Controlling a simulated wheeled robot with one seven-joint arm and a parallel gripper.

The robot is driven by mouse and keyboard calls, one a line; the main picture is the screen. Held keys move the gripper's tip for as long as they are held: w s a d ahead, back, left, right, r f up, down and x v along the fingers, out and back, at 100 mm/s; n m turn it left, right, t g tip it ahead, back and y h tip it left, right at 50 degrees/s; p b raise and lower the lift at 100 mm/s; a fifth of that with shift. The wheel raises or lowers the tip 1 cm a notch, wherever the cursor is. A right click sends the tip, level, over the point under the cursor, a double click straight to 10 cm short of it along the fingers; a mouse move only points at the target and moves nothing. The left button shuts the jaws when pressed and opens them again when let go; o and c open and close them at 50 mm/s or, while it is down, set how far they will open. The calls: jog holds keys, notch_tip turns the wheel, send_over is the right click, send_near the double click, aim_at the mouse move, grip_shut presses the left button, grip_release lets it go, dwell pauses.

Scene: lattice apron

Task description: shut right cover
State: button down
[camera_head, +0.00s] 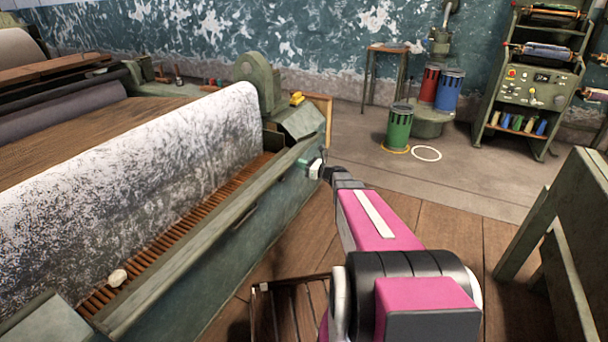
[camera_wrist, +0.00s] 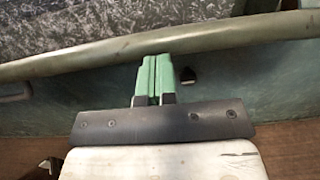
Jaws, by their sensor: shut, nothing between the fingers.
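The long green machine trough (camera_head: 235,215) runs diagonally across the left half of the head view. At its right end is a sloped green box top (camera_head: 302,122), which may be the right cover; I cannot tell whether it is open. My gripper (camera_head: 303,162) is at the trough's front face, just below that end. In the wrist view my gripper (camera_wrist: 154,62) shows two green fingers pressed together, empty, in front of the rounded green rail (camera_wrist: 235,36). Whether they touch the rail is unclear. A dark hole (camera_wrist: 188,76) shows beside the fingers.
A speckled roller or sheet (camera_head: 150,150) lies behind the slatted trough floor (camera_head: 185,222). A pale lump (camera_head: 118,277) rests on the slats. A yellow object (camera_head: 296,98) sits near the right end. A green bench (camera_head: 560,230) stands at right; the floor between has room.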

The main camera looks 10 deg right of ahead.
jog(key=w+a+r+g+h, duration=0.1)
jog(key=r, duration=0.1)
jog(key=w+a+r+g+h, duration=0.1)
jog(key=r, duration=0.1)
jog(key=a+r+h, duration=0.1)
jog(key=r, duration=0.1)
jog(key=shift+w+a+g, duration=0.3)
jog(key=shift+w+g, duration=0.1)
jog(key=w+a+r+g+h, duration=0.1)
jog(key=w+a+g+h, duration=0.6)
jog(key=w+a, duration=0.6)
jog(key=shift+a+r+h, duration=0.4)
jog(key=shift+a+h, duration=0.9)
jog(key=shift+a, duration=0.6)
